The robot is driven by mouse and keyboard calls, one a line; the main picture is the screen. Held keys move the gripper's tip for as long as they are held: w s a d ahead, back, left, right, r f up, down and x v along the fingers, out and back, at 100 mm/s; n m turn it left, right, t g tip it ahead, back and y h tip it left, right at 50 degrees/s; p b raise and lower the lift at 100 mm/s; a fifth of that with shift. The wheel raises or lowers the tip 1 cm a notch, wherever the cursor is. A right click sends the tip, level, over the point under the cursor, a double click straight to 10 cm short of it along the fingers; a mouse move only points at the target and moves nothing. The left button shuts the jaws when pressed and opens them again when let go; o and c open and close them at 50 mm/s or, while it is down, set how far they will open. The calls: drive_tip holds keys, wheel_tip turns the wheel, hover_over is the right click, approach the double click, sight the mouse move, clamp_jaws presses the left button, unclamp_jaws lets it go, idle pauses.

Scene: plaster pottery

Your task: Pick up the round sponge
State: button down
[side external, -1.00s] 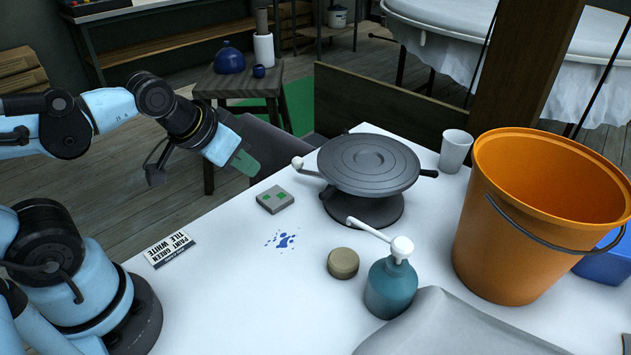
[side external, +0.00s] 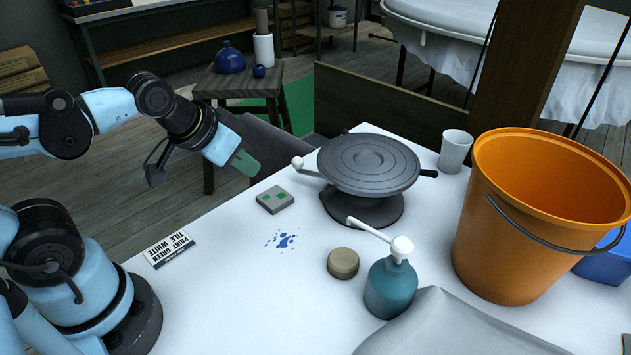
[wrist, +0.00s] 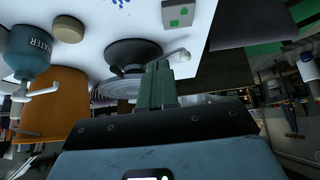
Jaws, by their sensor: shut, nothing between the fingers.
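The round sponge (side external: 343,263) is a small tan disc lying flat on the white table, just left of the teal pump bottle. It also shows in the wrist view (wrist: 68,28), near the top left. My gripper (side external: 246,163) has green fingers and is held in the air above the table's far left edge, well away from the sponge. In the wrist view its fingers (wrist: 158,84) are together with nothing between them.
The teal pump bottle (side external: 390,287) stands close to the sponge, its white nozzle reaching left. A dark banding wheel (side external: 368,165), a grey tile with green squares (side external: 275,200), a white cup (side external: 455,151) and a large orange bucket (side external: 535,215) are around it. Blue paint spots (side external: 284,240) mark the table.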

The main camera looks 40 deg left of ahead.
drive_tip(key=shift+c, duration=1)
unclamp_jaws()
drive_tip(key=n+g+h, duration=0.4)
drive_tip(key=n+g, duration=0.1)
drive_tip(key=n, duration=1.8)
approach(345, 258)
drive_tip(key=x, duration=0.3)
drive_tip(key=shift+w+f, duration=0.25)
drive_tip(key=shift+w, duration=0.05)
drive_tip(key=shift+s+x, duration=0.15)
drive_tip(key=shift+x, duration=1.25)
drive_tip(key=shift+s+x, duration=0.1)
drive_tip(key=shift+x, duration=1.3)
